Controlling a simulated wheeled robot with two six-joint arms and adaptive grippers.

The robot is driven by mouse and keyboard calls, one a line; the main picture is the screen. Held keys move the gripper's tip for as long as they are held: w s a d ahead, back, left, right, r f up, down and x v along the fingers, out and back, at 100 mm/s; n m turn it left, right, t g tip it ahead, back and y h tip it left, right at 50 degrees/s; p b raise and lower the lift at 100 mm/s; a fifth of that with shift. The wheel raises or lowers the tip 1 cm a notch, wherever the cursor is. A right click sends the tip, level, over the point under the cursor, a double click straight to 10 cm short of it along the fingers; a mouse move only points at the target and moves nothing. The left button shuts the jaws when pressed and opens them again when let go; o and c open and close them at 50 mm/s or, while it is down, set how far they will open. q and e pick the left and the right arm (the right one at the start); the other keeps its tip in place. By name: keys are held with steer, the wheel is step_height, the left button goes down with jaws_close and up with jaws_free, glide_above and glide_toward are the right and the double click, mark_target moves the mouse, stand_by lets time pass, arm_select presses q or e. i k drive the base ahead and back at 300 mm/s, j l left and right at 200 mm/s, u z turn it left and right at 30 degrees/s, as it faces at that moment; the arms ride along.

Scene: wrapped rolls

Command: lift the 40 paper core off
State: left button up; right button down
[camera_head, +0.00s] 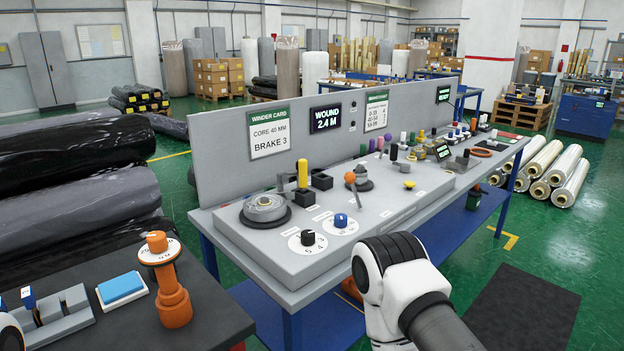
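I cannot pick out a 40 mm paper core for certain. A winder card (269,135) on the grey back panel reads "CORE 40 MM, BRAKE 3". A grey round hub (264,207) on a dark ring sits at the left end of the bench, with nothing visibly standing on it. A yellow upright cylinder (303,175) stands in a black block behind it. My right arm's white and black links cross the bench's front edge, and its gripper is out of sight. Only a sliver of my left arm shows at the lower left corner; its gripper is not visible.
Two dials (308,239) lie on the bench front, with an orange-knobbed lever (351,178) behind. Small coloured pegs and parts crowd the far end. A dark side table (205,318) holds an orange post (173,297) and a blue pad (121,287). Wrapped rolls (75,155) lie left.

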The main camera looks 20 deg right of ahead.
mark_target(361, 178)
steer(key=i+l+u, duration=0.1)
steer(key=l+u, duration=0.85)
steer(key=l, duration=0.2)
